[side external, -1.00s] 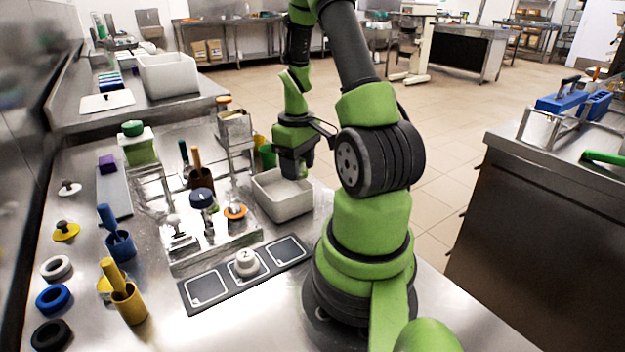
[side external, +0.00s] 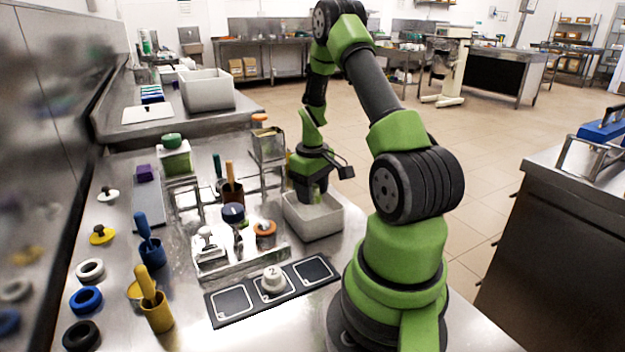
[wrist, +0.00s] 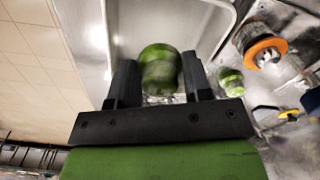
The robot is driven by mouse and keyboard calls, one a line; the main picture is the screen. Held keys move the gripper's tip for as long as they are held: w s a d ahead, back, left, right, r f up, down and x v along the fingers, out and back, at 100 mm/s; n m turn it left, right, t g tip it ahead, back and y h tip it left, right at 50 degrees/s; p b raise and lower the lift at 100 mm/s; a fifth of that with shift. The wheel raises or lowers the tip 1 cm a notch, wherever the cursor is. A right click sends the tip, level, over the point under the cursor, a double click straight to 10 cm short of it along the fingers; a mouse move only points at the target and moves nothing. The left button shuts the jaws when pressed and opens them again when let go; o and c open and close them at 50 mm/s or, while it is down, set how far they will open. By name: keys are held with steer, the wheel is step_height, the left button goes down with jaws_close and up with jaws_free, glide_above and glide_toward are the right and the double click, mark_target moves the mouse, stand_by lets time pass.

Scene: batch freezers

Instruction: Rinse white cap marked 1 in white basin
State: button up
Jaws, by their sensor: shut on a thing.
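My gripper (side external: 313,195) points down into the white basin (side external: 318,226), its fingertips hidden behind the near wall. In the wrist view my gripper (wrist: 158,82) is closed on a blurred, rounded thing (wrist: 160,68) that looks green there. No number or white surface can be made out on it, so I cannot tell whether it is the cap marked 1. The basin's pale wall (wrist: 212,28) shows behind it. A white cap marked 2 (side external: 273,280) stands upright on the middle square of the dark mat (side external: 233,303); the outer squares are empty.
Left of the basin is a metal tray with a white-knobbed piece (side external: 205,236) and an orange ring piece (side external: 265,229). A metal stand (side external: 268,148) is behind. Yellow (side external: 157,312) and blue (side external: 152,252) cups and several rings are at left.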

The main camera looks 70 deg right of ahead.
steer(key=shift+f, duration=2.65)
steer(key=shift+r, duration=0.1)
steer(key=shift+r, duration=3.9)
steer(key=shift+r, duration=0.1)
steer(key=shift+r, duration=1.9)
